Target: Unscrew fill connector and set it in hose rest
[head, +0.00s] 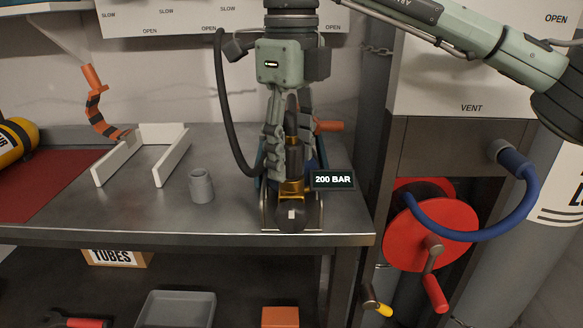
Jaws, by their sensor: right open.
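Below the fingers is a brass valve (291,188) on a dark, rounded cylinder (292,217) in a wire cradle. I cannot tell whether the fingers touch the fitting. A black hose (222,90) loops down to the left of the gripper; its lower end is hidden behind the cylinder. A short grey cup (201,187), possibly the hose rest, stands to the left. My left gripper is out of view.
A "200 BAR" display (333,180) and an orange handle (329,126) sit right beside the gripper. A white open frame (120,161) and an orange-black striped piece (102,117) are at left. A red reel (400,245) and blue hose (524,205) are at right.

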